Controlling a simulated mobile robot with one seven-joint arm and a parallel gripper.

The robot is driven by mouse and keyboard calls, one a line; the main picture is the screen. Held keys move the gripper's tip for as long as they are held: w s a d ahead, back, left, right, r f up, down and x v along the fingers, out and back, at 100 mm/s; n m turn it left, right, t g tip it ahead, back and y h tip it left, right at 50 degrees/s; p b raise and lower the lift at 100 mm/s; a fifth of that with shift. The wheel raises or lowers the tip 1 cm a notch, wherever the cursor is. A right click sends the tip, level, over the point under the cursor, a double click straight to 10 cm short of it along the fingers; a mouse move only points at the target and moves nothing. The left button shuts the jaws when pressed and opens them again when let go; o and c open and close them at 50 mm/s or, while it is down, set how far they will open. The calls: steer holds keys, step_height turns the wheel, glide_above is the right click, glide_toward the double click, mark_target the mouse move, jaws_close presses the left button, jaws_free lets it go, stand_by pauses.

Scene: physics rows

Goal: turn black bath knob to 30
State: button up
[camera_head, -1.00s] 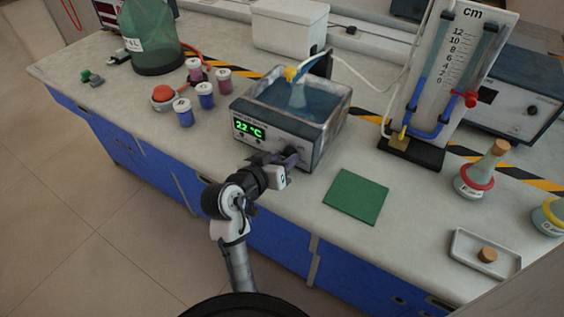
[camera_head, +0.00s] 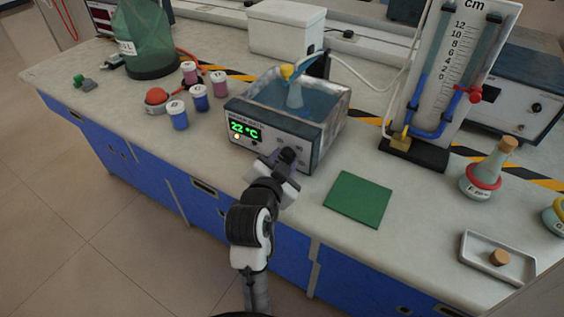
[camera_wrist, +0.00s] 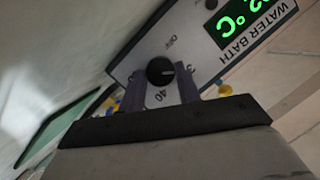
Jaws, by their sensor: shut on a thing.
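The water bath (camera_head: 325,140) stands on the bench with blue water in it, and its green display (camera_head: 244,131) reads 22 °C. In the wrist view the black knob (camera_wrist: 160,70) is on the bath's front panel (camera_wrist: 204,75), seen upside down. Its white mark points right, towards a number starting with 3 that a finger partly covers. OFF and 40 are also legible around the knob. My gripper (camera_wrist: 161,78) is shut on the knob, one finger at each side.
A green mat (camera_head: 357,199) lies right of the bath. Several small jars (camera_head: 200,98) stand to its left near a red-topped item (camera_head: 156,97). A manometer board (camera_head: 446,75) stands behind right. A flask (camera_head: 484,172) and a tray (camera_head: 481,262) are farther right.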

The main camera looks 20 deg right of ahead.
steer(key=shift+m+t, duration=0.4)
steer(key=shift+m, duration=0.2)
steer(key=o, duration=1)
steer(key=shift+c, duration=0.2)
steer(key=shift+s, duration=0.1)
